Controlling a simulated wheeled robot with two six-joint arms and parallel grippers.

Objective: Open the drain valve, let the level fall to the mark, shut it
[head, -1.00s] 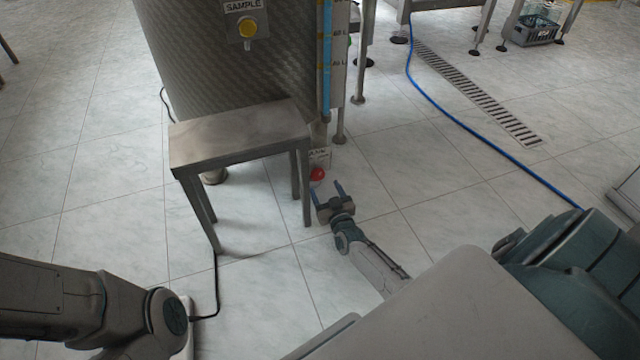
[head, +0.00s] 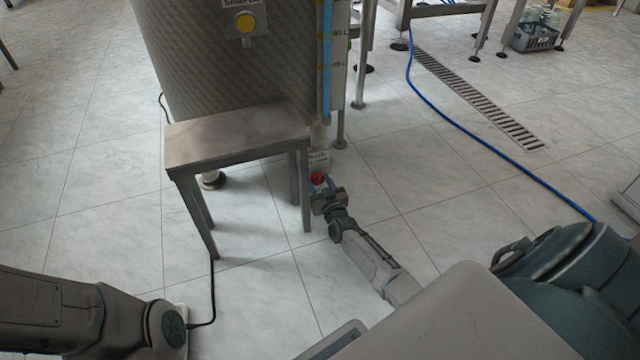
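The red drain valve knob (head: 318,177) sits low at the foot of the tank (head: 230,70), beside a small white label. My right gripper (head: 325,187) is at the knob, with its fingers reaching to either side of it. Whether they press on the knob is too small to tell. The level gauge (head: 326,75) runs down the tank's right side. It shows a blue column next to a scale marked in litres; its top is out of the picture. My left arm shows at the lower left, but its gripper is out of view.
A grey metal stool (head: 235,135) stands just left of the valve, its near right leg close to my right gripper. A blue hose (head: 470,130) and a floor drain grate (head: 480,100) lie to the right. A black cable (head: 212,290) runs under the stool. Floor right of the gripper is clear.

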